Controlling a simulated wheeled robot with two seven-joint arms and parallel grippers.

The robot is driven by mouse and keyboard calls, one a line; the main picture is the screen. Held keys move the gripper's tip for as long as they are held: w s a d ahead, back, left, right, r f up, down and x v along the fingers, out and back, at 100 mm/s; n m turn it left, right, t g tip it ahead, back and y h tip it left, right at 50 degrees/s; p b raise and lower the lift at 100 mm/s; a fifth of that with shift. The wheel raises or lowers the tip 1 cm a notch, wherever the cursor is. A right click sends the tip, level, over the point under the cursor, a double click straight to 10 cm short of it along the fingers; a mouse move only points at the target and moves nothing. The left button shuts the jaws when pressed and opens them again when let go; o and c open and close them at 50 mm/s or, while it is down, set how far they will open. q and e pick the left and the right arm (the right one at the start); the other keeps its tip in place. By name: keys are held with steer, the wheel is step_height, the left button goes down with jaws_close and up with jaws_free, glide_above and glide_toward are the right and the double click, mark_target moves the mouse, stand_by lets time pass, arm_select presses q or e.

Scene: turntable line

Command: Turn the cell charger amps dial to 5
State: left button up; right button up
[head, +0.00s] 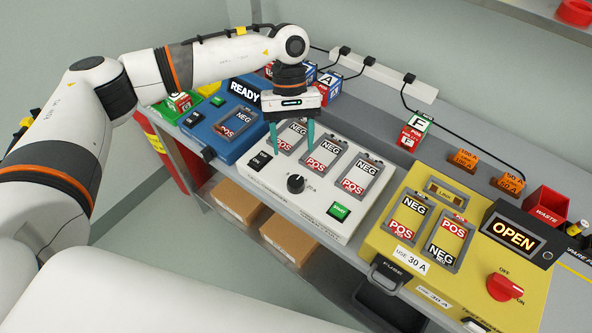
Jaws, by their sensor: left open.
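The cell charger (318,215) is a light grey panel on the bench, with several NEG/POS bays, an on/off switch (261,160) and a green start button (339,210). Its amps dial (296,184) is a black round knob near the front edge, with small scale marks beside it that are too small to read fully. My left gripper (290,148) is open, with its teal fingers pointing down above the charger's back-left part. It is behind the dial and apart from it, with nothing between the fingers. My right gripper is not in view.
A blue unit (222,128) with a READY display stands left of the charger. A yellow unit (420,269) with an OPEN display and red knob (505,287) stands right. A green-red cell (414,132), orange blocks (462,160) and a red waste bin (545,206) are behind.

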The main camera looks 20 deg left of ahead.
mark_target(296, 180)
arm_select(q)
steer(key=p+x, duration=0.2)
steer(key=x, duration=0.7)
steer(key=shift+d, duration=0.1)
steer(key=shift+c, duration=0.8)
steer(key=c, duration=0.8)
steer(key=shift+c, duration=0.2)
